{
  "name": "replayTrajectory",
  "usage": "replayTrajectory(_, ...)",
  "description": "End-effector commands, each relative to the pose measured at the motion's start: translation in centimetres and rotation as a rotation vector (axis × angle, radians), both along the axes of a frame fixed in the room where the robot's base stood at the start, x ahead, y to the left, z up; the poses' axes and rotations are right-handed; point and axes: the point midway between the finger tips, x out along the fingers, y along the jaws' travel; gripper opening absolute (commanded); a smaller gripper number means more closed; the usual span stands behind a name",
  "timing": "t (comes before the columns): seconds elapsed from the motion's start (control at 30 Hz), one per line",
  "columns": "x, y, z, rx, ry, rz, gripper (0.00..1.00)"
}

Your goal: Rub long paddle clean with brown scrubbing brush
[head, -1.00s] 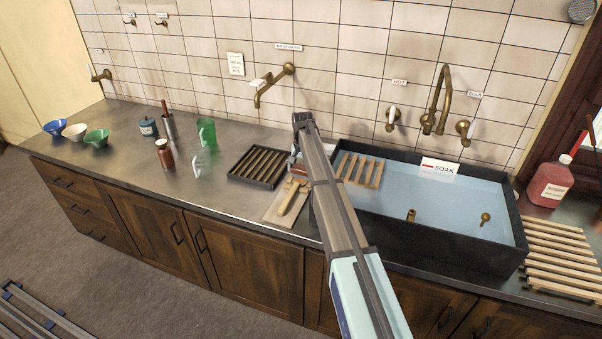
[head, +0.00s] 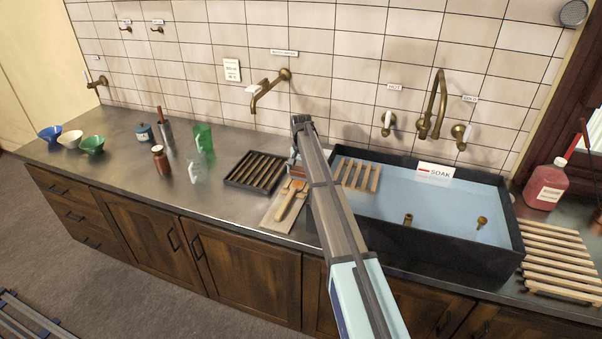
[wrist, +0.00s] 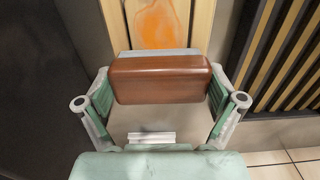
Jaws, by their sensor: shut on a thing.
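The brown scrubbing brush (wrist: 160,80) is a reddish-brown block with a grey strip along its far edge. My gripper (wrist: 161,92) is shut on it, with a green finger at each end. Only a small part of the brush (head: 294,170) shows in the head view, beside my arm. The long paddle (head: 288,205) is pale wood and lies on a wooden board (head: 272,216) left of the sink. In the wrist view, an orange smear marks the pale wood (wrist: 182,40) just beyond the brush. Whether the bristles touch it is hidden.
A dark slatted tray (head: 232,182) lies left of the board. The black sink (head: 440,258) of bluish water is close on the right, with a wooden rack (head: 374,165) at its left end. A glass (head: 203,138), jars and bowls stand farther left. The front counter left of the board is clear.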

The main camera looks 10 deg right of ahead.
Motion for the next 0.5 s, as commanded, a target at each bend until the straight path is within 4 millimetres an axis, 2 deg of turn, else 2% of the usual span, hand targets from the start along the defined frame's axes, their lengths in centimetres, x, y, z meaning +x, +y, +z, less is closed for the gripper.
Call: replayTrajectory(0.5,-2.2,1.3,-0.3,0.001,0.002,0.000,0.65)
